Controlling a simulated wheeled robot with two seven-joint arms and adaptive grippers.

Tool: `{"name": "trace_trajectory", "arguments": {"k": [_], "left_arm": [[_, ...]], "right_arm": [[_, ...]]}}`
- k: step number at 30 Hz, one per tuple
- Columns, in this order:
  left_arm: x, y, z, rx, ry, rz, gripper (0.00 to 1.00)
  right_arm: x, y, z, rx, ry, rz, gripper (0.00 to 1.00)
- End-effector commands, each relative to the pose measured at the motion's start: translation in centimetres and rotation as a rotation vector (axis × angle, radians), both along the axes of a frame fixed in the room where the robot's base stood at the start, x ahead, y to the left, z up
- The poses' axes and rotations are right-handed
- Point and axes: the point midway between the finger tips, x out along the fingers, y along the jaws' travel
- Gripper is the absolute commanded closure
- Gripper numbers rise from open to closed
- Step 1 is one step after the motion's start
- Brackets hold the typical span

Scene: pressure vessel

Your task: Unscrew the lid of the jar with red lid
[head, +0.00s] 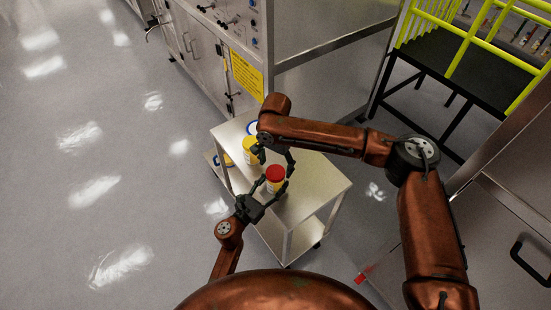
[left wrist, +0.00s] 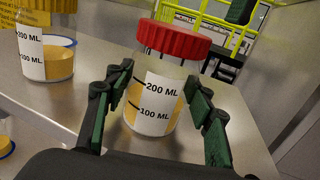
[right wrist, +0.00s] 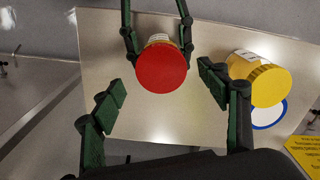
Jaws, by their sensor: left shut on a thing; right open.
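The jar with the red lid (head: 275,172) stands upright on the top of a metal cart. Its clear body (left wrist: 152,103) has a white volume label and a yellowish content. My left gripper (left wrist: 158,78) is shut on the jar's body below the lid, one finger on each side. My right gripper (right wrist: 160,78) is open and empty above the jar. In the right wrist view the round red lid (right wrist: 163,68) lies between its spread fingers, towards the far side. The lid sits on the jar.
A lower shelf holds another blue-rimmed item (head: 228,161). Steel cabinets stand behind; a yellow railing (head: 465,45) is at the back right.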

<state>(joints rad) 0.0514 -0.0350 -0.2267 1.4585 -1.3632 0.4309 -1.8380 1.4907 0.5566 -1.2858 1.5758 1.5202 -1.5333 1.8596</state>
Motion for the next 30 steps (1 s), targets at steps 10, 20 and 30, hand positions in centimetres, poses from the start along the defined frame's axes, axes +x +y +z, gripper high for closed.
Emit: {"name": "trace_trajectory", "arguments": {"k": [10,20,30], "left_arm": [[0.0,0.0,0.0,0.000,0.000,0.000,1.00],[0.0,0.0,0.0,0.000,0.000,0.000,1.00],[0.0,0.0,0.0,0.000,0.000,0.001,1.00]], "right_arm": [[0.0,0.0,-3.1,0.001,-0.002,0.000,0.32],[0.1,0.0,-3.2,0.002,-0.002,0.000,0.36],[0.1,0.0,-3.2,0.001,-0.002,0.000,0.59]]}}
